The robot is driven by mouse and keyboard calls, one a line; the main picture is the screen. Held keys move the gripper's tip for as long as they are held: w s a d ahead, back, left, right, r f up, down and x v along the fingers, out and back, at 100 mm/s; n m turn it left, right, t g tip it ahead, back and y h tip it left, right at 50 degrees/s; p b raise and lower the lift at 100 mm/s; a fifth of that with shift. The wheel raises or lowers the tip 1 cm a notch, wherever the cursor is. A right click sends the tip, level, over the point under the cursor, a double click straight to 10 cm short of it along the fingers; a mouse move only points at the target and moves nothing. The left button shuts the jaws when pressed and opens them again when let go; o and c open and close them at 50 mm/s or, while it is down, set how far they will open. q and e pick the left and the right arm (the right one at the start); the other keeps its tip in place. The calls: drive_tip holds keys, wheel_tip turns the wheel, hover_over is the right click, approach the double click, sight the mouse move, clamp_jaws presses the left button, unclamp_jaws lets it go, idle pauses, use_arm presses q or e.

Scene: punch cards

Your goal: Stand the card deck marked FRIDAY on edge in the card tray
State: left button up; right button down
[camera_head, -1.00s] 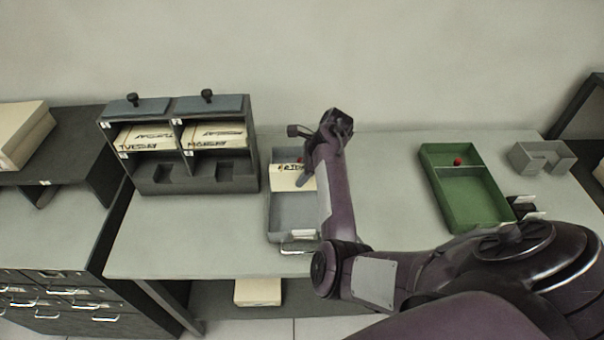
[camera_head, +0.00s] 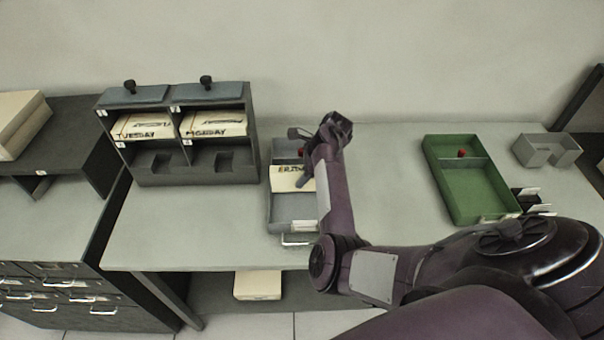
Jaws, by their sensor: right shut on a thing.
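The card deck marked FRIDAY (camera_head: 287,180) is cream and stands on edge, tilted or near upright, in the back half of the grey card tray (camera_head: 271,212). Its lettering faces me and is partly covered by my arm. My right gripper (camera_head: 303,158) is at the deck's right side, shut on it; its fingers are partly hidden by the wrist. I cannot tell whether the deck's lower edge touches the tray floor. My left gripper is not in view.
A dark rack (camera_head: 198,175) at the left holds the TUESDAY deck (camera_head: 143,127) and MONDAY deck (camera_head: 213,124). A green tray (camera_head: 472,190) and a grey U-shaped holder (camera_head: 545,151) are at the right. The table between the card tray and green tray is partly clear.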

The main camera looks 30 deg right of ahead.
idle(0.6)
drive_tip(key=shift+f+b, duration=1.35)
drive_tip(key=shift+f, duration=0.95)
drive_tip(key=c, duration=1)
unclamp_jaws()
drive_tip(key=shift+c, duration=0.2)
drive_tip(key=b+v, duration=0.1)
drive_tip(key=v, duration=0.5)
drive_tip(key=shift+s+d+r, duration=0.1)
drive_tip(key=shift+d+r, duration=0.1)
drive_tip(key=shift+s+d+r, duration=0.1)
drive_tip(key=shift+d+r, duration=0.05)
drive_tip(key=shift+r, duration=0.45)
drive_tip(key=shift+d, duration=0.1)
